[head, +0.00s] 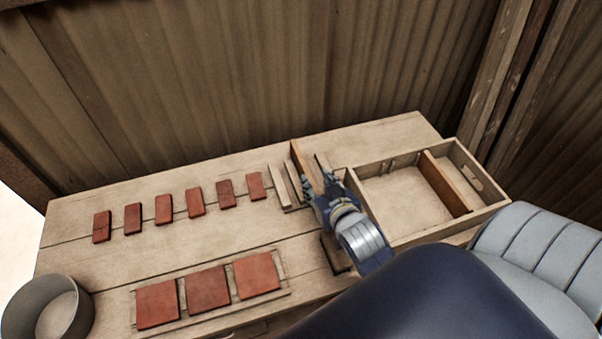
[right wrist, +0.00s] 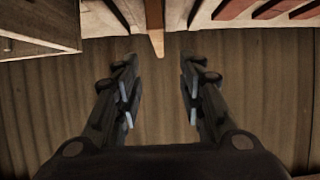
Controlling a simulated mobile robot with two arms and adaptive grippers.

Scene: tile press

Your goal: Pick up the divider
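A brown divider (head: 299,160) stands on edge in a pale slotted holder (head: 288,184) near the middle of the table. My right gripper (head: 318,185) is at the divider, partly hiding it and the holder in the head view. In the right wrist view my right gripper (right wrist: 159,64) is open, with nothing between its fingers. The divider (right wrist: 154,16) shows end-on there, beyond the fingertips and roughly centred between them. Another brown divider (head: 445,184) stands across the wooden crate (head: 374,217), toward its right end. My left gripper is not in view.
Several small red tiles (head: 164,209) lie in a row left of the holder. Larger red tiles (head: 208,289) lie on a board in front. A round grey container (head: 22,307) stands at the front left corner. A corrugated wall (head: 230,80) rises behind the table.

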